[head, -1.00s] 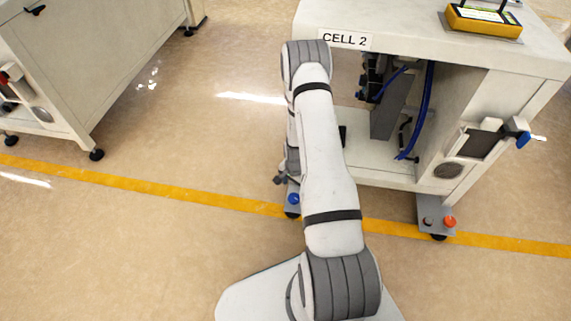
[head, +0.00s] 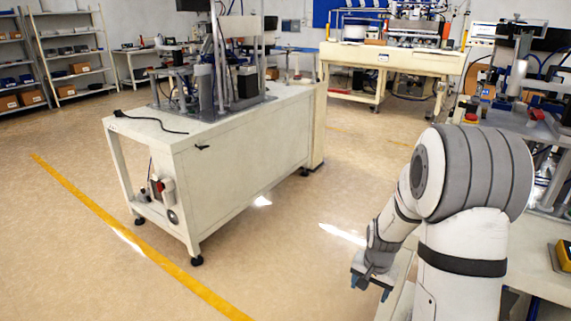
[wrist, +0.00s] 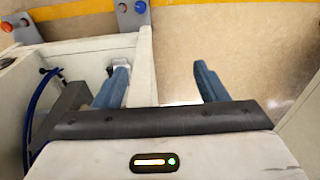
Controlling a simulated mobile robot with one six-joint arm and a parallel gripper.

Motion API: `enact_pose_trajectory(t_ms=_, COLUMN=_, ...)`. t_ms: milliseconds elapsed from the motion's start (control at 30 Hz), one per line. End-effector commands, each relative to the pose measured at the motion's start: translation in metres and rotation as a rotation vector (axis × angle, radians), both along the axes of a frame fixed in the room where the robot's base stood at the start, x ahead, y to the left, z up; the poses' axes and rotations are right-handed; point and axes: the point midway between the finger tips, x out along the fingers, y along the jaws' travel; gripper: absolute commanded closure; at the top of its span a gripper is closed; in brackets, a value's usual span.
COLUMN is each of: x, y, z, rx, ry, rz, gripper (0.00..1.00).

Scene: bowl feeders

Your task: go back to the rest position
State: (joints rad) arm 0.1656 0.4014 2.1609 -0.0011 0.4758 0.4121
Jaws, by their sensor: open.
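My gripper (head: 371,285) hangs at the end of my folded arm in the lower right of the head view, pointing down. In the wrist view its two blue-grey fingers (wrist: 160,88) are spread wide apart with nothing between them. Below the fingers are the edge of a white cabinet and the tan floor.
A white workbench (head: 240,145) on casters stands left of my arm, with floor between. Another bench with a yellow device (head: 565,256) is at the right edge. A yellow floor line (head: 130,230) crosses the left. Blue and red knobs (wrist: 140,7) show in the wrist view.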

Motion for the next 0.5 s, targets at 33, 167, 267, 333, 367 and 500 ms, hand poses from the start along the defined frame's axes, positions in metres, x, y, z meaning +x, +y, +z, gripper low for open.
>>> enact_pose_trajectory(t_ms=33, x=-0.008, y=0.007, z=0.047, rx=-0.005, ry=-0.016, rz=0.037, gripper=0.34)
enact_pose_trajectory(t_ms=167, x=-0.034, y=0.022, z=0.122, rx=-0.017, ry=-0.034, rz=0.136, gripper=0.34)
enact_pose_trajectory(t_ms=267, x=-0.058, y=0.034, z=0.176, rx=-0.027, ry=-0.048, rz=0.212, gripper=0.34)
enact_pose_trajectory(t_ms=333, x=-0.076, y=0.041, z=0.211, rx=-0.033, ry=-0.058, rz=0.265, gripper=0.34)
enact_pose_trajectory(t_ms=367, x=-0.084, y=0.044, z=0.225, rx=-0.037, ry=-0.063, rz=0.288, gripper=0.34)
enact_pose_trajectory(t_ms=500, x=-0.124, y=0.057, z=0.287, rx=-0.052, ry=-0.083, rz=0.393, gripper=0.34)
